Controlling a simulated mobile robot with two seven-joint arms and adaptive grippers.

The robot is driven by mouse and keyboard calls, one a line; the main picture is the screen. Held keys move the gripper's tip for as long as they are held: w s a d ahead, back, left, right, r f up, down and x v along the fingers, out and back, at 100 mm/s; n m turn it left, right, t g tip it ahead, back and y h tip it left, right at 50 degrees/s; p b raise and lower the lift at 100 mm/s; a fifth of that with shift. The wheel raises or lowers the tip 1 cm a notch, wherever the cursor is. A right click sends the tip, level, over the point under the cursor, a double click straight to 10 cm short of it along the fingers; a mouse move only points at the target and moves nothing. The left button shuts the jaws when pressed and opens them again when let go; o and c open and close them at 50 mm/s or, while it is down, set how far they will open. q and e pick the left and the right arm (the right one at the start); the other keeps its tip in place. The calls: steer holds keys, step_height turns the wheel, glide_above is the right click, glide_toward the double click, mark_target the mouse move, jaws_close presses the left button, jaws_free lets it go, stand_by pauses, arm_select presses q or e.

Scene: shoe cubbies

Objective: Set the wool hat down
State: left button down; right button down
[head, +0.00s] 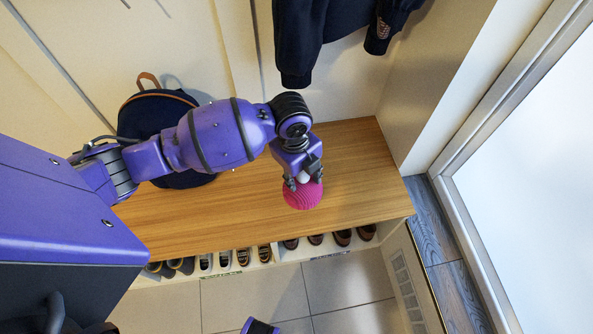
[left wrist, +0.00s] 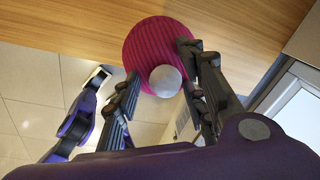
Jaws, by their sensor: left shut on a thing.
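The wool hat (head: 302,196) is pink and ribbed with a pale grey pom-pom (head: 303,177). In the head view it is at the right part of the wooden bench top, near the front edge. My left gripper (head: 303,183) points down at the hat from above, shut on its pom-pom end. In the left wrist view the hat (left wrist: 160,50) lies past the fingers, with the pom-pom (left wrist: 165,81) between the two fingertips (left wrist: 162,68). I cannot tell whether the hat touches the bench.
The wooden bench (head: 235,215) has free room around the hat. A dark backpack (head: 150,115) stands on it behind my left arm. Shoes (head: 243,257) fill the cubbies below. A dark jacket (head: 320,30) hangs above. A side wall (head: 430,80) bounds the bench at right.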

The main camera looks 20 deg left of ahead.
arm_select(q)
steer(key=w+a+f+b, duration=0.2)
steer(key=w+a+f, duration=0.2)
steer(key=f, duration=0.6)
steer(key=shift+w, duration=1.05)
steer(key=c, duration=1)
jaws_free()
steer(key=shift+f, duration=0.1)
steer(key=shift+c, duration=0.2)
step_height(320, 180, up, 12)
steer(key=a+p, duration=0.1)
steer(key=p, duration=0.1)
steer(key=shift+s, duration=0.35)
